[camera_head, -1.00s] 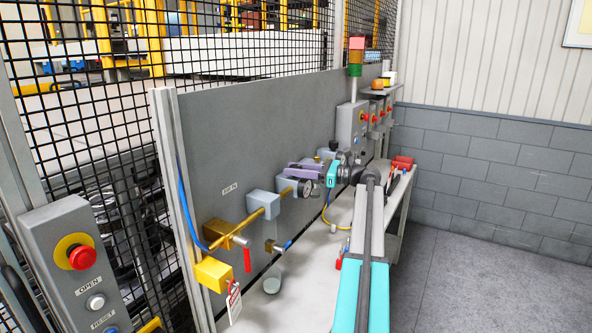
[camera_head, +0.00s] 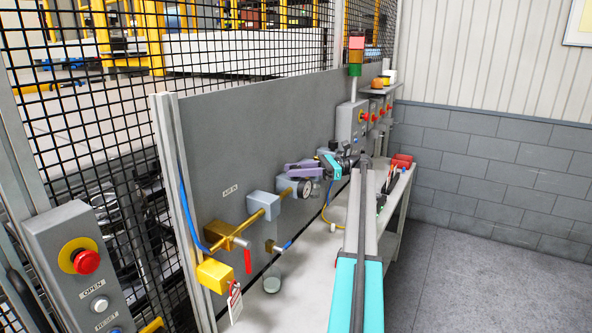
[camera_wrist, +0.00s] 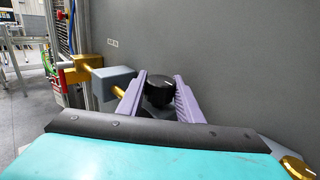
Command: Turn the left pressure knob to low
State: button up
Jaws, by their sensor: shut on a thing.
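The left pressure knob is a black round knob (camera_wrist: 159,90) on the left regulator, which has a round gauge (camera_head: 304,189) and sits on the grey panel. In the wrist view my gripper (camera_wrist: 160,77) has its two purple fingers on either side of the knob, shut on it. In the head view my gripper (camera_head: 291,167) reaches in from the right, its fingers hiding the knob. No low mark or pointer on the knob can be read in either view.
A brass pipe (camera_head: 257,218) and a grey block (camera_head: 262,205) lie left of the regulator, with a yellow valve block (camera_head: 214,274) and tag lower left. A second regulator stands close behind my wrist. A bench (camera_head: 310,285) runs below. A red emergency button (camera_head: 86,262) is front left.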

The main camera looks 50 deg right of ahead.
aim_at(296, 168)
dwell(0.4)
jog(key=o, duration=1)
jog(key=shift+o, duration=0.2)
jog(key=shift+r, duration=0.15)
jog(key=shift+r+b, duration=0.65)
jog(key=shift+r, duration=0.1)
jog(key=shift+s+a+r+p, duration=0.1)
jog(key=shift+r+p, duration=0.4)
jog(key=shift+r, duration=0.4)
jog(key=shift+s+a+f, duration=0.1)
jog(key=shift+s+a, duration=0.15)
jog(key=shift+s, duration=0.05)
jog(key=s+a+b, duration=0.1)
jog(key=s+b, duration=0.1)
jog(key=s+a+b, duration=0.1)
jog(key=a+b, duration=0.1)
jog(key=shift+s+b, duration=0.35)
jog(key=shift+b, duration=0.05)
